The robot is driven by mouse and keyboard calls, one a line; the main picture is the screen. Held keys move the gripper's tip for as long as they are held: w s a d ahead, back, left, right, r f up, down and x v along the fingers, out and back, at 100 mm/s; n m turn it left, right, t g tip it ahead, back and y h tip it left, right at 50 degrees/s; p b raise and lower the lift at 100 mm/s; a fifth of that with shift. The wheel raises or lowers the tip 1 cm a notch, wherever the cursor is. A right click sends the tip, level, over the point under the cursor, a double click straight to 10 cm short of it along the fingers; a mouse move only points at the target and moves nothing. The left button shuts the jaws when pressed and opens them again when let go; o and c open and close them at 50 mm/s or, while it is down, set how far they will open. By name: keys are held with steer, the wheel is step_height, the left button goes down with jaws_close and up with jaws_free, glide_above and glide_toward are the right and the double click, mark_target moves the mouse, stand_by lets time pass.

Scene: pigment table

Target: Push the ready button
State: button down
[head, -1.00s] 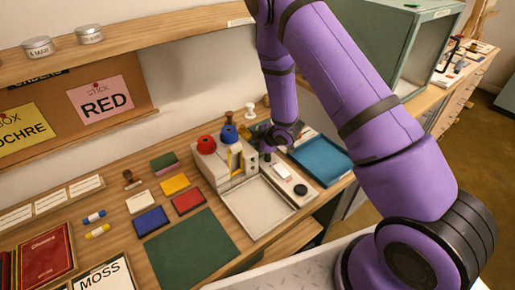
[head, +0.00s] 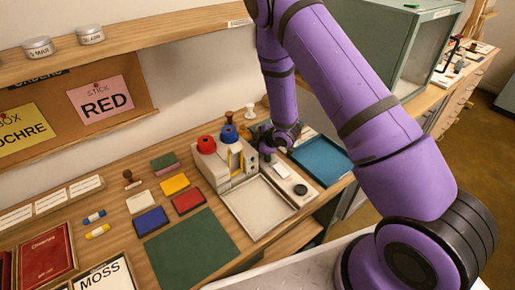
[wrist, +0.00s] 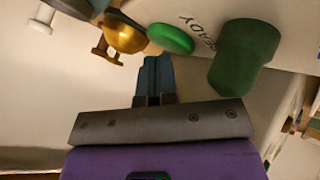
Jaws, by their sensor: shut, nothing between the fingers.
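The green round button (wrist: 170,38) shows in the wrist view on a pale surface, beside the printed word READY (wrist: 203,30). My gripper (wrist: 154,62) is shut and empty, with its fingertips just short of the button's lower left edge in the picture. I cannot tell whether they touch it. In the head view my gripper (head: 267,152) is low over the bench, just right of the pale machine (head: 228,172) with red and blue round tops. I cannot make out the green button in the head view.
A dark green cup-like piece (wrist: 243,58) stands right of the lettering, and a brass knob (wrist: 124,36) is left of the button. A pale tray (head: 258,208) lies in front of the machine, with a blue tray (head: 321,158) to the right. A shelf (head: 130,35) runs above.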

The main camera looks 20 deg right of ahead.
steer(key=shift+s+f, duration=0.3)
steer(key=shift+f, duration=0.2)
stand_by(0.4)
steer(key=shift+r, duration=0.15)
steer(key=shift+w+r, duration=0.25)
steer(key=shift+r, duration=0.45)
steer(key=shift+r, duration=2.95)
